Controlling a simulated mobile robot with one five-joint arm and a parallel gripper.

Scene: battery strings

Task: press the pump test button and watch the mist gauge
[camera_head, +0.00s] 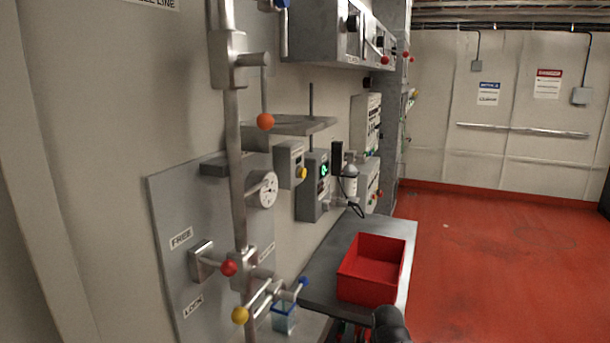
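A round white dial gauge (262,189) is mounted on the grey wall panel (165,215), left of centre; its reading is too small to make out. To its right, a small grey box (289,162) carries a yellow button (302,173). Beside that, a darker box (311,199) shows a green-lit spot (323,170). The labels on these boxes are too small to read, so I cannot tell which control is the pump test button or whether the dial is the mist gauge. A dark rounded part at the bottom edge looks like my arm. My gripper cannot be made out.
A vertical metal pipe (235,160) with red, orange and yellow knobs stands in front of the panel. A red open bin (372,282) sits on a grey bench (335,262). A blue-topped container (283,318) is below the pipe. The red floor (500,265) at right is clear.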

